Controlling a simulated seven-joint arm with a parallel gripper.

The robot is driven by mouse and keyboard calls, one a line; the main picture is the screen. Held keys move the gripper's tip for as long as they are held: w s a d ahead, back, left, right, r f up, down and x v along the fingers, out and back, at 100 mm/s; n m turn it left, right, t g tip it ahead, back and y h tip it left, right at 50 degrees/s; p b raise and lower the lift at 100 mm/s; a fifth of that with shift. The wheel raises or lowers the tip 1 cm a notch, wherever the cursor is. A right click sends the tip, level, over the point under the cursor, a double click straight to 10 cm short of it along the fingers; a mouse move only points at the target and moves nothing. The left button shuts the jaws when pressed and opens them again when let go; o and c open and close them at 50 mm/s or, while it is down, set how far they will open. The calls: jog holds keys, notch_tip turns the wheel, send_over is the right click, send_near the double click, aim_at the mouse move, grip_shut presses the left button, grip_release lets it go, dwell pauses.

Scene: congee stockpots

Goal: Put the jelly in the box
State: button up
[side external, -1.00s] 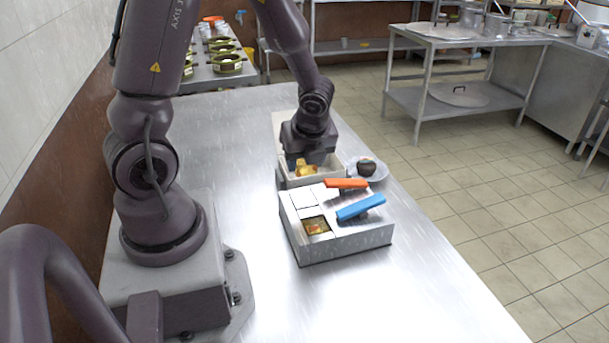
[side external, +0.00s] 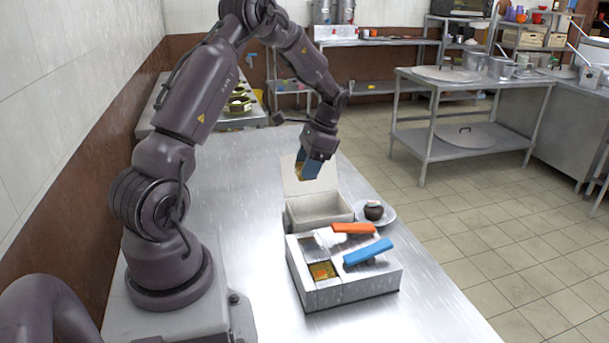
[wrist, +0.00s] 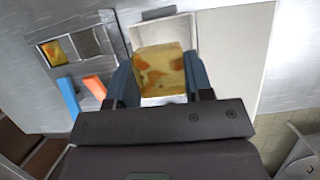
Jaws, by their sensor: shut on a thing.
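My gripper (side external: 308,170) is raised above the back of the open white box (side external: 318,211), in front of its upright lid (side external: 322,178). It is shut on a yellow jelly cube with orange pieces, which fills the space between the blue fingers in the wrist view (wrist: 160,72). In the side view, only a sliver of the jelly shows beside the fingers. The white box looks empty from the side, though its floor is partly hidden. Another orange-yellow jelly (side external: 322,271) sits in a front compartment of the metal container (side external: 350,290).
An orange handle (side external: 352,228) and a blue handle (side external: 368,252) stick up from the metal container, close to the white box. A small plate (side external: 388,218) with a dark round item (side external: 373,210) stands right of the box. The tabletop (side external: 255,180) left of the box is clear.

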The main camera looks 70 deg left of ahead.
jog(key=shift+s+d+f, duration=0.1)
jog(key=shift+s+f, duration=0.05)
jog(key=shift+f, duration=6.1)
jog(key=shift+f, duration=0.2)
jog(key=o, duration=1)
jog(key=shift+c, duration=1.4)
jog(key=shift+r, duration=0.1)
jog(key=shift+v, duration=2.4)
